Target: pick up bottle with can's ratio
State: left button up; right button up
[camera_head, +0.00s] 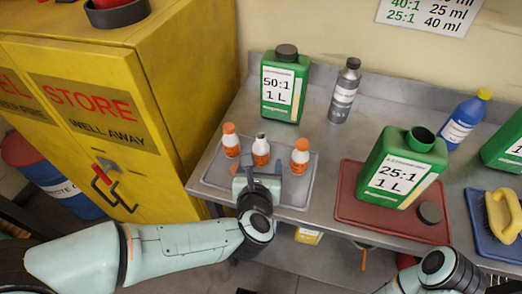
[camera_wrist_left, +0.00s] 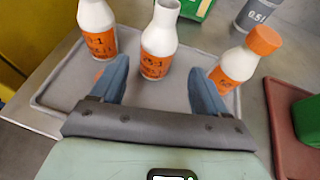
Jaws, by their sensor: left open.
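Three small white bottles with orange labels stand upright on a grey tray (camera_head: 298,200): a left bottle (camera_head: 231,146) with orange cap, a middle bottle (camera_head: 261,154) with greyish top, and a right bottle (camera_head: 299,160) with orange cap. My left gripper (camera_head: 258,171) is open and empty at the tray's front, before the middle bottle. In the left wrist view, the middle bottle (camera_wrist_left: 156,50) stands just beyond the gap between the fingers (camera_wrist_left: 160,82). An uncapped green can (camera_head: 402,168) reads 25:1; another green can (camera_head: 284,88) reads 50:1.
The 25:1 can stands on a red tray (camera_head: 350,205) beside a loose dark cap (camera_head: 430,212). A grey bottle (camera_head: 345,92), a blue bottle (camera_head: 465,118) and a yellow sponge or brush (camera_head: 503,215) are further right. A yellow cabinet (camera_head: 150,70) borders the left side.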

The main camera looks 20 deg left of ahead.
aim_at(261, 150)
pick_arm(q)
jog(key=x, duration=0.7)
jog(key=shift+w+a, duration=0.3)
jog(key=shift+w, duration=0.05)
jog(key=shift+c, duration=0.3)
jog(key=c, duration=1)
